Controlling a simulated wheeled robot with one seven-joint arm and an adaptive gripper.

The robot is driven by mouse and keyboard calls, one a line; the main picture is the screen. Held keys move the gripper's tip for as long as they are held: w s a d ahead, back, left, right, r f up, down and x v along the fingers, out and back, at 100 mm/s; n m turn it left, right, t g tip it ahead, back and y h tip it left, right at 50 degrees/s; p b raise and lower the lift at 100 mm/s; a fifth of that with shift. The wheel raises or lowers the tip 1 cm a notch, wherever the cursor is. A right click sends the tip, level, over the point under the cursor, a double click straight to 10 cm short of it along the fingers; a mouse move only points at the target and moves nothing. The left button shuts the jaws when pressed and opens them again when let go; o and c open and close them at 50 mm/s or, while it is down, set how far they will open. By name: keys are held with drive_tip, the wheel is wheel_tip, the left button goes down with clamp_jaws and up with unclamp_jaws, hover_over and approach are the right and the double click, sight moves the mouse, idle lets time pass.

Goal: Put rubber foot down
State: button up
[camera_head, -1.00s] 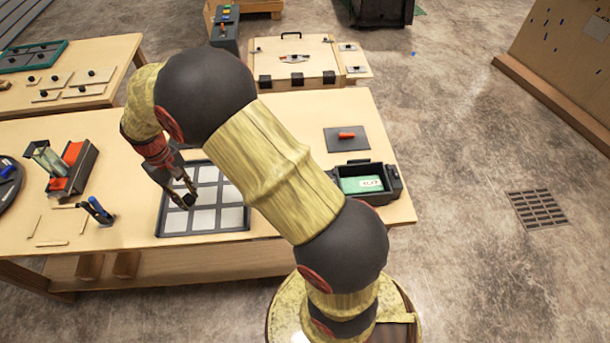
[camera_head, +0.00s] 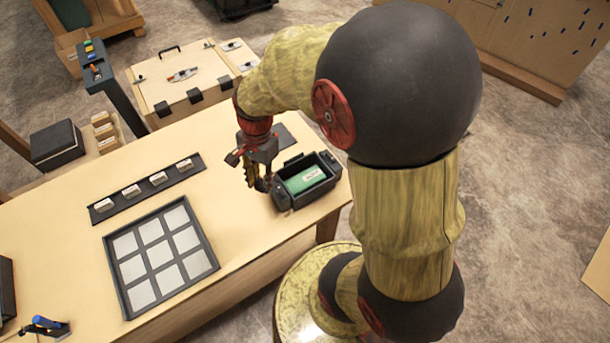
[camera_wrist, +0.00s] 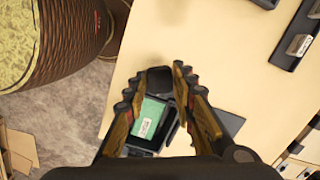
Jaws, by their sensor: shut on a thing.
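My gripper (camera_head: 256,180) is above the table, just left of the open black bin in the head view. In the wrist view, my gripper (camera_wrist: 160,82) is shut on a small dark block, the rubber foot (camera_wrist: 159,84), held between the fingertips. The fingers partly hide it, and in the head view it is hard to make out. The wrist view shows the foot partly in front of the bin's near edge; its height above the table is unclear.
The black bin (camera_head: 281,198) holds a green labelled piece (camera_head: 305,179). A dark-framed tray with pale squares (camera_head: 160,257) lies to the left. Behind it is a dark strip (camera_head: 122,206) with several small labelled blocks. The table between the tray and bin is clear.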

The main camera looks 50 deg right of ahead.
drive_tip(key=shift+s+d+r+m, duration=0.1)
drive_tip(key=shift+s+r+m, duration=0.15)
drive_tip(key=shift+s+m, duration=0.3)
drive_tip(key=shift+s+d+f+m, duration=0.1)
drive_tip(key=shift+s+d+m, duration=0.1)
drive_tip(key=shift+s+m, duration=0.05)
drive_tip(key=d+f+b, duration=0.1)
drive_tip(key=d+f, duration=0.3)
drive_tip(key=d, duration=0.4)
drive_tip(key=b, duration=0.2)
hover_over(299, 182)
drive_tip(key=f, duration=0.5)
drive_tip(key=shift+s+a, duration=0.1)
drive_tip(key=shift+a, duration=0.1)
drive_tip(key=shift+d+f, duration=0.35)
drive_tip(key=shift+f, duration=1.6)
drive_tip(key=shift+f, duration=0.15)
drive_tip(key=o, duration=0.9)
